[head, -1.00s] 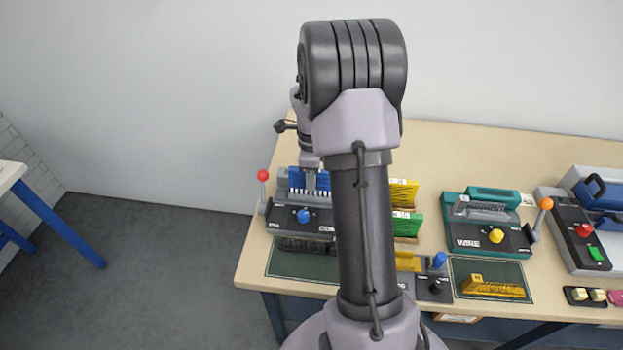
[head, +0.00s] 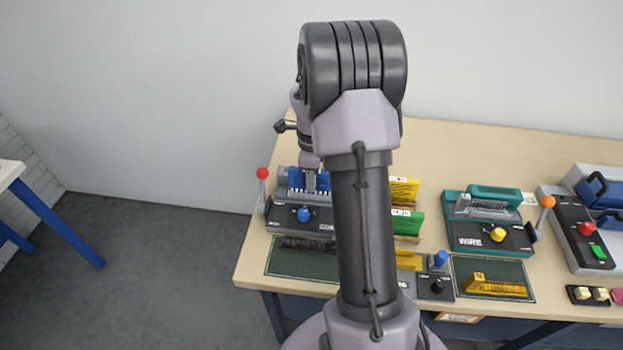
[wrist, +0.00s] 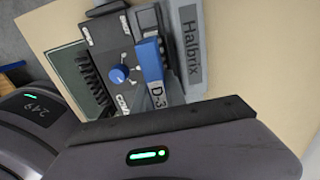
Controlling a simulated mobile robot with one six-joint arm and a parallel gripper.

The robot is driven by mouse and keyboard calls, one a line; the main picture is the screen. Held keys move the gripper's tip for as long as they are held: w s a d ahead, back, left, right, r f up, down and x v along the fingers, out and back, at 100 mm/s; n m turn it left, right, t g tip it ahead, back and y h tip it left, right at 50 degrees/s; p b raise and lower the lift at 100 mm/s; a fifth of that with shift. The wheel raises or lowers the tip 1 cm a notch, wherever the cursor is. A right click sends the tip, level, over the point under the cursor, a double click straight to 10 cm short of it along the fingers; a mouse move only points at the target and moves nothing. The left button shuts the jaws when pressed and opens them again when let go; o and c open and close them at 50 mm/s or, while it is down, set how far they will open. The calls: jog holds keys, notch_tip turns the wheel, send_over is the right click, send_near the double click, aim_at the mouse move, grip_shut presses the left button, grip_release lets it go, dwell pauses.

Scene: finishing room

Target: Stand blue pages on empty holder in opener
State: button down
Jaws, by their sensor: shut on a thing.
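The blue pages (head: 322,180) stand upright at the comb row of the grey and black opener (head: 318,217) at the table's left end. In the wrist view the blue pages (wrist: 152,62) carry a D-3 label and lie along the opener (wrist: 190,45), beside its blue knob (wrist: 119,73). My gripper (head: 310,182) is shut on the blue pages from above; its tips are small in the head view. Whether the pages rest fully on the holder is hidden.
A red-tipped lever (head: 262,174) rises at the opener's left. A black comb (head: 306,244) lies on a dark mat in front. Yellow pages (head: 404,190) and green pages (head: 408,223) stand to the right. A teal wire machine (head: 487,225) stands farther right.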

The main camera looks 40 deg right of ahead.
jog(key=shift+f, duration=0.15)
jog(key=c, duration=1.6)
grip_release()
jog(key=shift+c, duration=0.2)
notch_tip(320, 180, up, 11)
jog(key=p, duration=0.7)
jog(key=shift+p, duration=0.35)
